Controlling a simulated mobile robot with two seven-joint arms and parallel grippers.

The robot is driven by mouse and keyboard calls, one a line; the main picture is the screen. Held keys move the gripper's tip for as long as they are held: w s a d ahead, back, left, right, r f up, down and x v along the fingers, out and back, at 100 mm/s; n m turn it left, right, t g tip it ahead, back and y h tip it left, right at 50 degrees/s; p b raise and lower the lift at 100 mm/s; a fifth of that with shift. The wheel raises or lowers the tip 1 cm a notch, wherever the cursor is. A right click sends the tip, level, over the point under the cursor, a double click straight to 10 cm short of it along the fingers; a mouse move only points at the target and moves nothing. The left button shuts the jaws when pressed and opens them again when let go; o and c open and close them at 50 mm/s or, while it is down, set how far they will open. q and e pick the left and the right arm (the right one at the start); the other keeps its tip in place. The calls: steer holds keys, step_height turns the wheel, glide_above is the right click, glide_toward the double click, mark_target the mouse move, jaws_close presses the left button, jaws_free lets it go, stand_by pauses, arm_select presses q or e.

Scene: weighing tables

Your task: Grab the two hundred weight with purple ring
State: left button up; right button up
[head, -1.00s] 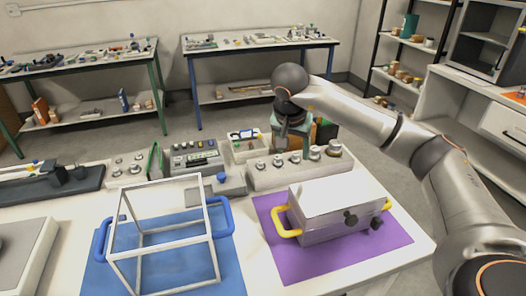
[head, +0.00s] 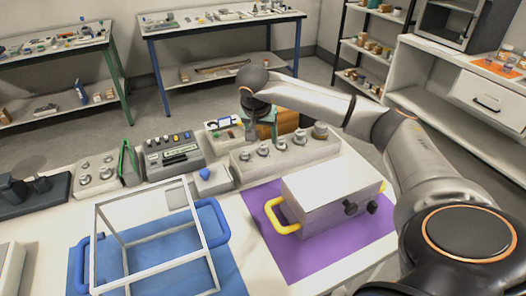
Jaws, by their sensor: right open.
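A row of several silvery weights stands on a pale block (head: 290,160) at the back of the white table. My right gripper (head: 249,132) points down over the left end of the row, open and empty. It looks close to the smallest weights, but I cannot tell the exact gap. My left gripper is not in view.
A grey metal box with yellow handles (head: 330,205) stands on a purple mat (head: 290,262) in front of the block. A clear-sided frame (head: 150,230) stands on a blue mat (head: 235,280). A second weight block (head: 97,184) and a device (head: 172,150) stand left.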

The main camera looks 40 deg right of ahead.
mark_target(263, 145)
steer(key=x, duration=0.5)
steer(key=shift+w+r, duration=0.1)
steer(key=shift+w, duration=0.1)
jaws_close()
stand_by(0.5)
